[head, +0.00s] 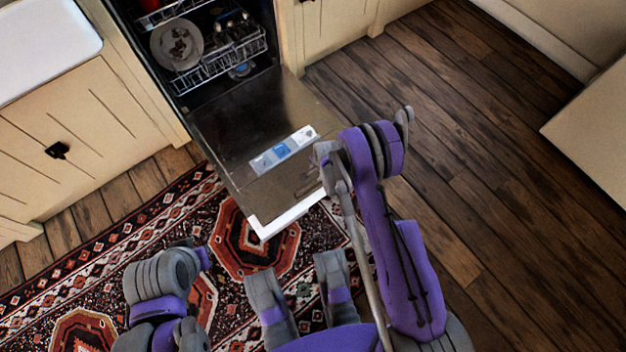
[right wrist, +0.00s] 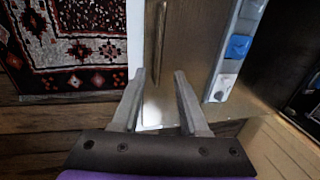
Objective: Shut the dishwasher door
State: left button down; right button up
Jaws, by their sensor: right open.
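The dishwasher door (head: 232,118) hangs open, folded down and out from the dishwasher (head: 215,50). Its inner face is dark metal with a white and blue dispenser strip (head: 283,150) and a pale outer edge. My right gripper (head: 323,166) is at the door's right side, near the outer corner. In the right wrist view its two fingers (right wrist: 160,95) are apart with nothing held, and the door's inner face (right wrist: 182,50) lies in front of them. Whether they touch the door cannot be told. My left gripper cannot be made out.
The lower rack (head: 225,55) holds a plate and other dishes inside the dishwasher. Cream cabinets (head: 75,140) flank the opening, with a white sink (head: 45,45) at left. A patterned rug (head: 130,240) lies before the door. Wooden floor (head: 480,150) is clear at right.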

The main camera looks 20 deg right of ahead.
aim_at(312, 182)
jog(key=b+x, duration=0.2)
jog(key=x, duration=0.8)
jog(key=shift+w+f+b, duration=0.1)
jog(key=shift+f+b, duration=0.25)
jog(key=shift+f, duration=0.05)
grip_shut()
dwell(0.9)
